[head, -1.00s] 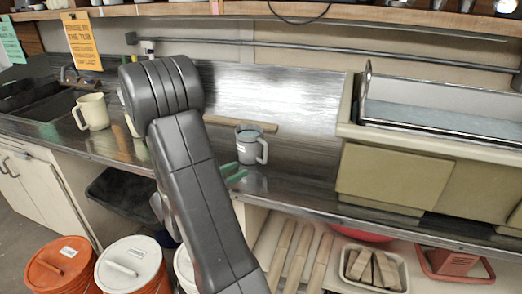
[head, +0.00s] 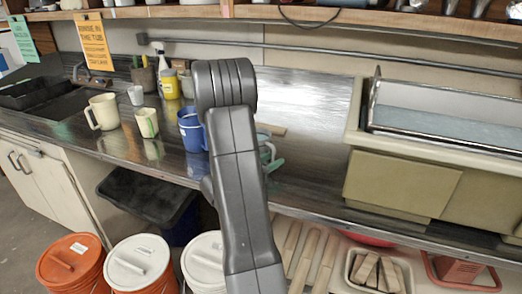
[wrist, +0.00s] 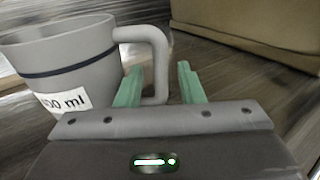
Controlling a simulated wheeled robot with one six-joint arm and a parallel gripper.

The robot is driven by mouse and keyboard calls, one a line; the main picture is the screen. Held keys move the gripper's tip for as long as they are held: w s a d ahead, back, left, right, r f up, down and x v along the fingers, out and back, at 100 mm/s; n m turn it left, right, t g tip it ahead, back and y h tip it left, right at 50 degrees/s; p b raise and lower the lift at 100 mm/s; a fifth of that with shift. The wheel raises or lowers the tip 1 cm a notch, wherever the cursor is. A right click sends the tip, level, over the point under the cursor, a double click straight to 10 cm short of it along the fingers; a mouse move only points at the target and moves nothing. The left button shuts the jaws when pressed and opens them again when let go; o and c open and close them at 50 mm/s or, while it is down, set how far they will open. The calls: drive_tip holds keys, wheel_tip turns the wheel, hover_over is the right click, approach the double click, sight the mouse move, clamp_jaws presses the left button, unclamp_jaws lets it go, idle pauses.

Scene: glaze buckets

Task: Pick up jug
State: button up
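A grey jug (wrist: 65,65) with a dark band and a label ending in "00 ml" stands on the counter in the wrist view. Its handle (wrist: 160,75) is on its right side and lies between the green fingertips of my gripper (wrist: 161,84). The fingers are apart, with a gap showing on both sides of the handle. In the head view the grey jug (head: 266,152) is mostly hidden behind my arm. One green fingertip of my gripper (head: 274,165) shows just right of the arm.
A blue jug (head: 190,131), a cream jug (head: 103,112) and a green-and-cream cup (head: 146,122) stand to the left on the counter (head: 310,130). A large beige basin (head: 400,180) blocks the right side. Lidded buckets (head: 140,262) stand below.

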drive_tip(key=shift+w+d, duration=0.25)
drive_tip(key=shift+d, duration=0.05)
clamp_jaws()
idle(1.3)
